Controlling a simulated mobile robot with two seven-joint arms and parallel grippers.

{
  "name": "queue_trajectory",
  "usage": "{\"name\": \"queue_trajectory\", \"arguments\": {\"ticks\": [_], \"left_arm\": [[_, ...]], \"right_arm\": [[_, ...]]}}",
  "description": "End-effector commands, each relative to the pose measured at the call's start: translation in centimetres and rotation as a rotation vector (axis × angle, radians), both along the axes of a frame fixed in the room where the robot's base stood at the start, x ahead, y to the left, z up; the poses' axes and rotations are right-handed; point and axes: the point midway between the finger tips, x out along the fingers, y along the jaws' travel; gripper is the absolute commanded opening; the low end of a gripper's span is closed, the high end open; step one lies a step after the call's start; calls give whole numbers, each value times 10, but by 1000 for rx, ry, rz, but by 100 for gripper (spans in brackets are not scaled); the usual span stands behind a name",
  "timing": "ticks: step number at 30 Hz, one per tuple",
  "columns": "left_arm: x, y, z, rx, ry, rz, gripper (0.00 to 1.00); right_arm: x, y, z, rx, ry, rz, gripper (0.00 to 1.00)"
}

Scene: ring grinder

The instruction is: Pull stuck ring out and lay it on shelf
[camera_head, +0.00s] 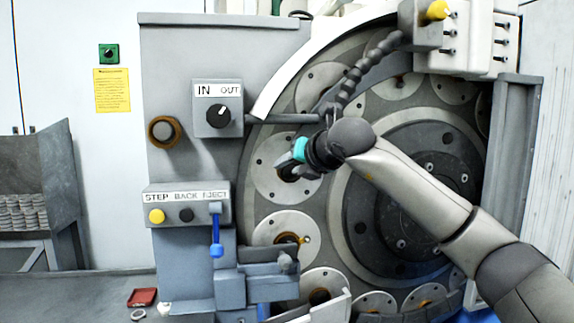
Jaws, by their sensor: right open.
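My right gripper (298,168) reaches in from the lower right with its open jaws at a pale round plate (268,160) on the left side of the grinder's big wheel. A dark hole with a brownish rim lies behind the fingers. The gripper hides most of it, so I cannot tell whether a ring sits in it or whether the fingers touch one. The plate below (268,226) has a brown-orange ring-like part (287,238) at its hole. A small ring (138,314) lies on the grey bench top (85,290). My left gripper is not in view. I cannot tell which surface is the shelf.
A rod and a dark segmented hose (362,72) run close above my right gripper. A control box (187,205) with a blue lever (216,235) stands to its left. A red tray (142,297) lies on the bench. A grey bin (35,180) stands far left.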

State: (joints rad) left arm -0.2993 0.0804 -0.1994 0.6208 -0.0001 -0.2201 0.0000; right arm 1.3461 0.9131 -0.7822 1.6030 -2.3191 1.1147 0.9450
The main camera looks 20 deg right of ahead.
Motion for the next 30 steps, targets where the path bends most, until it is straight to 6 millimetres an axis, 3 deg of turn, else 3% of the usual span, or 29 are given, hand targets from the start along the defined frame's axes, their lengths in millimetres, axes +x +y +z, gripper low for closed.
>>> {"name": "queue_trajectory", "arguments": {"ticks": [6,17,28,30], "left_arm": [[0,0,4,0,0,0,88],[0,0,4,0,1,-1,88],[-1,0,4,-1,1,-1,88],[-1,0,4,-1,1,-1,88]], "right_arm": [[16,0,-5,0,0,0,43],[19,0,-7,0,-1,0,43],[19,0,-7,0,-1,0,2],[19,0,-7,0,-1,0,0]]}}
